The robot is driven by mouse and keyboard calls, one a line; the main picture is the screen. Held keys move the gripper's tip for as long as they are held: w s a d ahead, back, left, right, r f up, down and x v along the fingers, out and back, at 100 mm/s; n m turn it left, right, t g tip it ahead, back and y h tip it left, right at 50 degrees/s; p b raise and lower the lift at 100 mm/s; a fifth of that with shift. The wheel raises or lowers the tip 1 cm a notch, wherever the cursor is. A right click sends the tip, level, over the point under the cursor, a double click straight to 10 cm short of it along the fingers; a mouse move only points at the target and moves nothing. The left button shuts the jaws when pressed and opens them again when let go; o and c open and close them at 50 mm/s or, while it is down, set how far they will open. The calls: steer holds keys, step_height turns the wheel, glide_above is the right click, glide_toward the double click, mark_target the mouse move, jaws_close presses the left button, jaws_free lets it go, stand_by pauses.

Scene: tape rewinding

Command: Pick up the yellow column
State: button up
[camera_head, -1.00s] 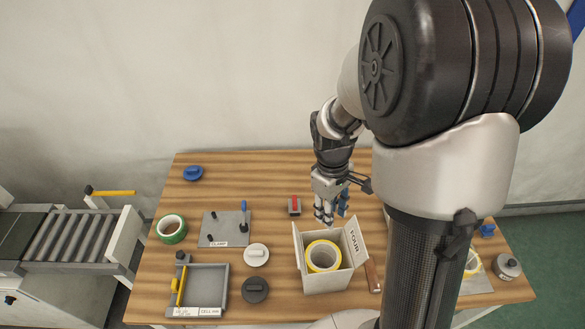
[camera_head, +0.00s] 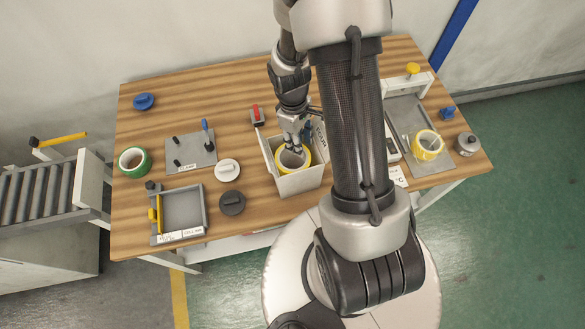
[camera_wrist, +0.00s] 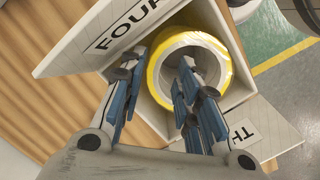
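A yellow-rimmed, ring-shaped tape roll (camera_head: 281,164) stands in an open white box (camera_head: 301,184); it is the likeliest yellow column. In the wrist view the roll (camera_wrist: 157,84) has a pale hollow core. My gripper (camera_head: 293,147) is over the box. In the wrist view its blue-padded fingers (camera_wrist: 157,72) are spread apart. One finger lies at the roll's left outer side, the other over the hollow core, with the yellow rim between them. I cannot tell whether either finger touches the roll. The fingers hide part of the rim.
Box flaps stand open around the roll, one marked FOUR (camera_wrist: 125,25). Another yellow roll (camera_head: 428,145) sits at the right on a grey fixture. White (camera_head: 227,170) and dark (camera_head: 232,203) discs lie left of the box. A green roll (camera_head: 134,160) is at the far left.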

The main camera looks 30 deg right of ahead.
step_height(320, 180, down, 5)
steer(key=shift+d+f+b, duration=0.1)
steer(key=shift+b, duration=0.7)
jaws_close()
stand_by(0.4)
